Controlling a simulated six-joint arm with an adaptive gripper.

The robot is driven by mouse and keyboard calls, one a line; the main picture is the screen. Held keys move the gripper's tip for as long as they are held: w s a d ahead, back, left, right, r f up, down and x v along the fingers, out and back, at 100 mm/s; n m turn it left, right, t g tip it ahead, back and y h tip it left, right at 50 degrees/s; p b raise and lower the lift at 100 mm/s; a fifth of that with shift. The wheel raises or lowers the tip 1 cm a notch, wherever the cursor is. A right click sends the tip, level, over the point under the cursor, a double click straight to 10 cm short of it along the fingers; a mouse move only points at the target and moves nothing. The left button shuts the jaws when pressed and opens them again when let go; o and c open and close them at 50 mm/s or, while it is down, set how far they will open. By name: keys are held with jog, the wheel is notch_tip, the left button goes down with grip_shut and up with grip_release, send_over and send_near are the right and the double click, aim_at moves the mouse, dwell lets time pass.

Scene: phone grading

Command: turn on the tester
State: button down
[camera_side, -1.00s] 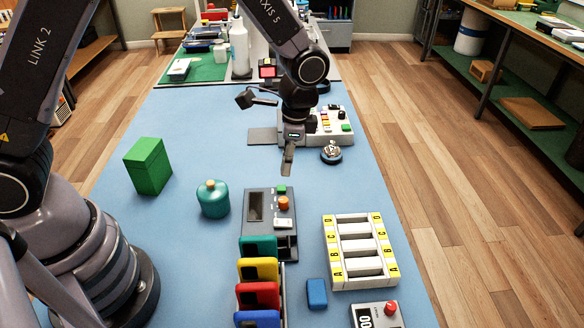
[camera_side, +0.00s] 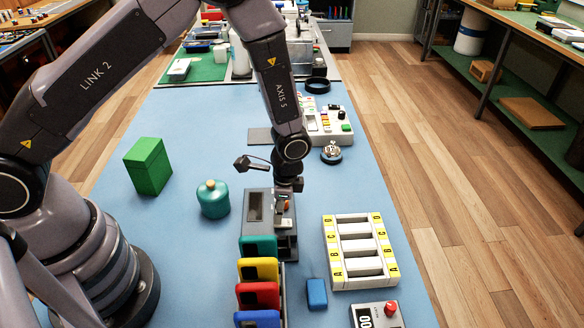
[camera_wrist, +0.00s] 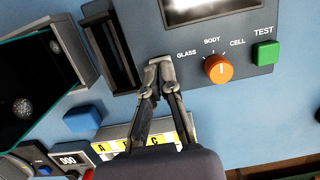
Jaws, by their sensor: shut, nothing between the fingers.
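The tester (camera_side: 257,232) is a grey box in the middle of the mat, and it also shows in the wrist view (camera_wrist: 195,42). In the wrist view it has an orange dial (camera_wrist: 218,67) marked GLASS, BODY and CELL, a green TEST button (camera_wrist: 265,52), a display (camera_wrist: 205,8) and a dark slot (camera_wrist: 110,50). My gripper (camera_wrist: 160,68) is shut and empty, fingertips over the tester's face between slot and dial. I cannot tell whether they touch it.
Coloured phones (camera_side: 258,270) stand in a holder at the tester's near end. A white lettered rack (camera_side: 359,250) and a blue block (camera_side: 317,293) are on the right. A teal jar (camera_side: 212,199) and a green box (camera_side: 148,166) are on the left. Clear mat lies between them.

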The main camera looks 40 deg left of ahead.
jog(key=shift+f, duration=0.25)
jog(key=shift+a+f, duration=0.1)
jog(key=shift+f, duration=0.1)
dwell(0.4)
jog(key=shift+w+d+r, duration=0.25)
jog(key=shift+w+d, duration=0.3)
jog(key=shift+d, duration=0.05)
jog(key=shift+r, duration=0.15)
notch_tip(320, 180, up, 14)
jog(key=w+d, duration=0.1)
jog(key=shift+w+d+f, duration=0.15)
jog(key=shift+f, duration=0.05)
